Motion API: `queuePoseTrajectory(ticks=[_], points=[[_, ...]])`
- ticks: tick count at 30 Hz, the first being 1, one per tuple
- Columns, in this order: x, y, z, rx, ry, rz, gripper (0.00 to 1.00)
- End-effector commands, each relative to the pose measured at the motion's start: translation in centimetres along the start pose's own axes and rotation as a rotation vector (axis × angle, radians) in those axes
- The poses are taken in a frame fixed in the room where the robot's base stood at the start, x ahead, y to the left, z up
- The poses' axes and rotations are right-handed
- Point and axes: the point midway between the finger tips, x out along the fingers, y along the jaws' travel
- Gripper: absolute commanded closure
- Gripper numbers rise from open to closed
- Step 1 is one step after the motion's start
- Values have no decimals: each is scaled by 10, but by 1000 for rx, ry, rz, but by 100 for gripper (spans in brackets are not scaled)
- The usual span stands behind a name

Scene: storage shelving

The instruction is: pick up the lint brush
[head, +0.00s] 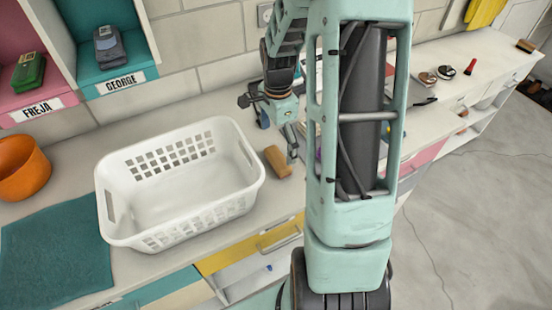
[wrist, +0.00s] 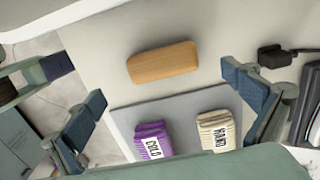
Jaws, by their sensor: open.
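A brown, rounded wooden block (wrist: 163,62) lies on the pale counter in the wrist view; it looks like the back of the lint brush, with no bristles visible. In the head view it (head: 278,162) lies just right of the white basket. My gripper (wrist: 166,104) is open and empty, its blue-padded fingers wide apart. The block is between and beyond the fingers in the wrist view, not touching either. In the head view my gripper (head: 272,122) is above the counter, just behind the block, partly hidden by my arm.
The white basket (head: 118,232) stands close left of the block. Purple (wrist: 153,141) and beige (wrist: 215,131) folded cloths labelled COLD and HAND lie beside it. A dark object (wrist: 275,57) is at the right. A teal mat (head: 55,260) and orange bowl (head: 22,168) are farther left.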

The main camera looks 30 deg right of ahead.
Motion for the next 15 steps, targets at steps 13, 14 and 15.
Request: queuePoseTrajectory(ticks=[13, 14, 15], points=[[40, -1, -1, -3, -1, 4, 0], [44, -1, -2, -2, -1, 4, 0], [48, -2, -2, -3, -1, 3, 0]])
